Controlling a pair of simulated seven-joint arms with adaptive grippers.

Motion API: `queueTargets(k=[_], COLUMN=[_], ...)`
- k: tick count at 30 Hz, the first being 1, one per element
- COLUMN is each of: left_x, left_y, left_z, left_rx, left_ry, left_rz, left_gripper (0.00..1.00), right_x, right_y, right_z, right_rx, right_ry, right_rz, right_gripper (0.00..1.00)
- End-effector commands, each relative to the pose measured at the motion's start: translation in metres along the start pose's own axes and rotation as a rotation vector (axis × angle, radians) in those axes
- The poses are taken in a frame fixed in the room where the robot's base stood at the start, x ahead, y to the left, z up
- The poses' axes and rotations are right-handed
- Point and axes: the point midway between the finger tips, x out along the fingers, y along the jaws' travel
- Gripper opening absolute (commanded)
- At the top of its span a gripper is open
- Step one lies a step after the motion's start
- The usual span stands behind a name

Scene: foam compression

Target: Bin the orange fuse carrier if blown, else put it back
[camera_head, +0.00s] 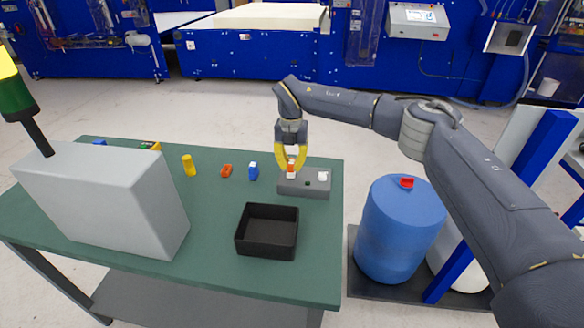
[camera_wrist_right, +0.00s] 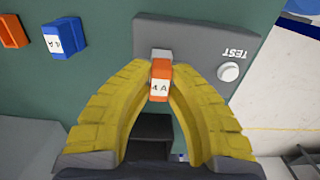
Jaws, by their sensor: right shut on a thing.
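My right gripper (camera_head: 291,168) has its yellow fingers shut on an orange fuse carrier (camera_head: 291,165) with a white label. In the right wrist view the carrier (camera_wrist_right: 160,80) reads "4 A" and sits between the fingertips (camera_wrist_right: 158,72). It is at the grey test block (camera_head: 315,188), over a light grey part of it; I cannot tell if it is seated. The block (camera_wrist_right: 195,30) has a white round button (camera_wrist_right: 228,71) by the word "TEST". A small dark spot shows on its front. A black open bin (camera_head: 267,250) stands nearer on the table. My left gripper is out of view.
A blue carrier (camera_head: 253,171), another orange piece (camera_head: 226,171) and a yellow piece (camera_head: 189,165) stand left of the block on the green table (camera_head: 215,220). A large grey box (camera_head: 110,200) fills the table's left. A blue drum (camera_head: 400,230) stands beyond the right edge.

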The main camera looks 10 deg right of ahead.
Motion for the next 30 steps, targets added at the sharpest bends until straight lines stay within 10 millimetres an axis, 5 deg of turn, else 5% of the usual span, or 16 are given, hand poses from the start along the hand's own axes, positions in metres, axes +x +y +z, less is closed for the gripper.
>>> queueTargets(k=[30], left_x=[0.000], left_y=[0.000], left_z=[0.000], left_rx=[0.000], left_ry=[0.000], left_rz=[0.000], left_gripper=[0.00], right_x=[-0.017], right_y=[0.000], right_z=[0.000], right_rx=[0.000], right_ry=[-0.001], right_rz=[0.000], right_gripper=[0.00])
